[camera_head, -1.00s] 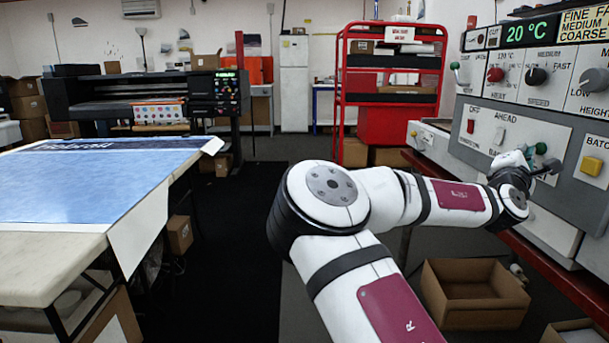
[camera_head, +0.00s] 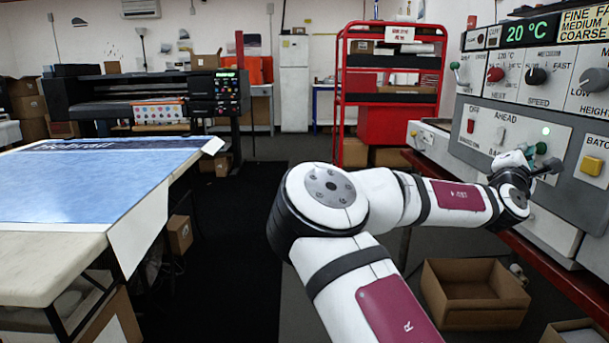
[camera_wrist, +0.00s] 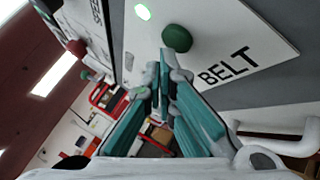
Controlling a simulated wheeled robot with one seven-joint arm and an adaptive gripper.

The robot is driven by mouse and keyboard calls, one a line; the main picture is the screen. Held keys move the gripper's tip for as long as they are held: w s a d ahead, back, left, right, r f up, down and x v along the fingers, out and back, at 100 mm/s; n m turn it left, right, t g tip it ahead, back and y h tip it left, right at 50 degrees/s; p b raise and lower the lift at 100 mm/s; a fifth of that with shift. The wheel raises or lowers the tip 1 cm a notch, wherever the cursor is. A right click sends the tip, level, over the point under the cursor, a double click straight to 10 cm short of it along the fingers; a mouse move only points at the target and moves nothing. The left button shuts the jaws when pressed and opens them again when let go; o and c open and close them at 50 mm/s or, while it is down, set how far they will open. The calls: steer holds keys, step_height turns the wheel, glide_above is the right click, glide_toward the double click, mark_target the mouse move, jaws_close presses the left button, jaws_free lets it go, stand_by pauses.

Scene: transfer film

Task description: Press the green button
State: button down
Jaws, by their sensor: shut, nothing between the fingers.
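The green button (camera_head: 541,148) is a round knob on the grey-white control panel at the right in the head view. In the wrist view the green button (camera_wrist: 177,38) stands out from the plate marked BELT. My gripper (camera_wrist: 166,62) is shut and empty, with its fingertips right beside the button's lower left edge. I cannot tell for sure whether they touch it. In the head view my gripper (camera_head: 549,167) is at the panel just below the button. A small green lamp (camera_head: 546,131) above the button is lit; it also shows in the wrist view (camera_wrist: 142,11).
A yellow button (camera_head: 591,165) is to the right, a red switch (camera_head: 470,126) and a pale switch (camera_head: 499,135) to the left. Knobs and a 20 °C display (camera_head: 527,33) are above. An open cardboard box (camera_head: 474,318) is on the floor below.

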steer(key=a, duration=0.6)
steer(key=shift+s, duration=0.15)
stand_by(0.4)
